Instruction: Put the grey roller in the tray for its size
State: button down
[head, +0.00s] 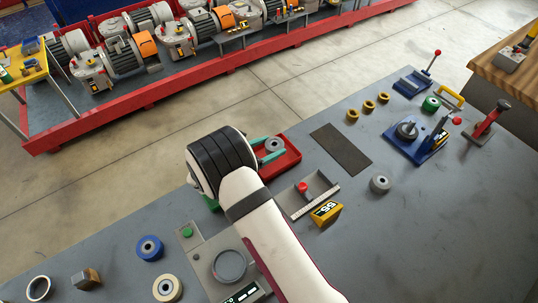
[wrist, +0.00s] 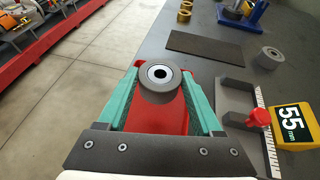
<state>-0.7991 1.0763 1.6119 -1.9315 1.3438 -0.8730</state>
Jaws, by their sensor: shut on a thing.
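My gripper (head: 268,147) has teal fingers, shut on a grey roller (head: 274,145) with a pale ring around its dark bore. In the wrist view the roller (wrist: 160,82) sits upright between the fingertips. It is over the red tray (head: 291,161), whose floor shows below it in the wrist view (wrist: 160,121). I cannot tell whether the roller touches the tray. A green edge (head: 212,204), possibly another tray, is mostly hidden behind my arm. A second grey roller (head: 380,183) stands apart on the bench to the right.
A gauge with a red knob (head: 302,187) and a yellow 55 mm sign (head: 326,213) stand right of my gripper. A dark mat (head: 341,150) lies flat beyond. Blue (head: 150,248) and cream rollers (head: 167,288) lie front left. A blue fixture (head: 410,140) stands at right.

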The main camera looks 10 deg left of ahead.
jog(key=f, duration=0.4)
jog(key=shift+a+f, duration=0.1)
jog(key=shift+a, duration=0.1)
jog(key=shift+f, duration=0.15)
jog(key=shift+c, duration=1.7)
grip_release()
